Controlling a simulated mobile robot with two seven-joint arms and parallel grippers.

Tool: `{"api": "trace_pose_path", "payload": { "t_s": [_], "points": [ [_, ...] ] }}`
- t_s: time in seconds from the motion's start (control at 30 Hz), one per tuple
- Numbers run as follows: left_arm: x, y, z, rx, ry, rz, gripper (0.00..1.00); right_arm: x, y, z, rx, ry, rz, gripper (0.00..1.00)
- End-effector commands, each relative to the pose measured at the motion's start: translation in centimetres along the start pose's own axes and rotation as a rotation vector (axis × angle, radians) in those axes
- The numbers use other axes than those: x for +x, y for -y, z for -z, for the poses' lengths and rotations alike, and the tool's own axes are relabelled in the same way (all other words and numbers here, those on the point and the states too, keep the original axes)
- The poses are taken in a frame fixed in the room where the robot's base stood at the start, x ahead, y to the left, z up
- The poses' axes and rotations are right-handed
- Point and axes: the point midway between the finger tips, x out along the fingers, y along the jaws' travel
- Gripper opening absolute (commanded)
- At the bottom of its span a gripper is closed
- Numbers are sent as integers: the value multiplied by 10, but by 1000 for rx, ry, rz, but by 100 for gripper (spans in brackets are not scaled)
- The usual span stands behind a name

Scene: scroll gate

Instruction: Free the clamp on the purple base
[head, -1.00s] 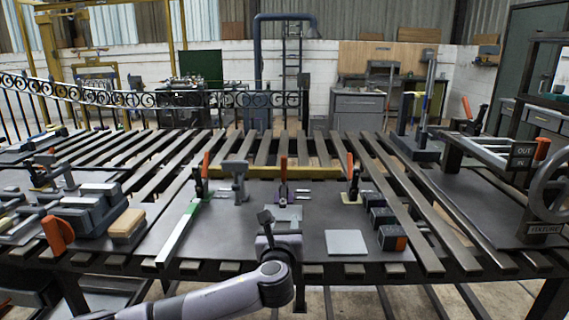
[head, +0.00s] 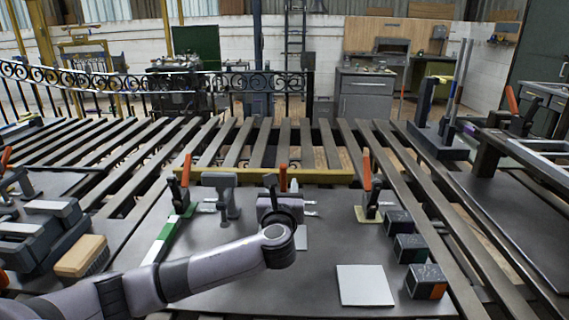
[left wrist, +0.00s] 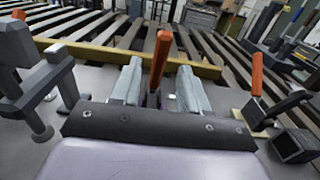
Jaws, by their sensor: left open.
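The clamp on the purple base has an upright orange handle (head: 283,177), partly hidden behind my left gripper (head: 281,201) in the head view. In the left wrist view the orange handle (left wrist: 159,58) stands between the two pale fingers of my left gripper (left wrist: 160,72). The fingers are open, one on each side of it; I cannot tell whether either touches. Only a little of the purple base (left wrist: 170,103) shows low between the fingers. My right gripper is in neither view.
An orange-handled clamp on a green base (head: 184,190) stands left, another on a yellowish base (head: 367,195) right. A grey stand (head: 224,197) is close left of my gripper. A yellow bar (head: 330,177) runs behind. Dark blocks (head: 410,248) and a pale plate (head: 365,285) lie right.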

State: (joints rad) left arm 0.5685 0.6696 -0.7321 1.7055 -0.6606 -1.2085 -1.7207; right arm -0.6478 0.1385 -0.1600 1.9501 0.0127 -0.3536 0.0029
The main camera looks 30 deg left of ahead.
Motion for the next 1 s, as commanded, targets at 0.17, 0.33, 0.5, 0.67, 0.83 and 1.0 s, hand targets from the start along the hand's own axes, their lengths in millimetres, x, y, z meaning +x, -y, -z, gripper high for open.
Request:
{"api": "trace_pose_path", "payload": {
  "t_s": [0.17,0.33,0.5,0.67,0.83,1.0],
  "points": [
    [2,0,0,0,0,0,45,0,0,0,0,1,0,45],
    [15,0,0,0,0,-1,45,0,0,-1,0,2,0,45],
    [37,0,0,-1,0,-1,45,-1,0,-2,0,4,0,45],
    [55,0,0,-1,-1,-2,45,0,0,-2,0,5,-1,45],
    [67,0,0,0,-1,0,45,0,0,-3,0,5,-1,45],
    [71,0,1,-1,-1,1,45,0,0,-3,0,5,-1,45]
  ]
}}
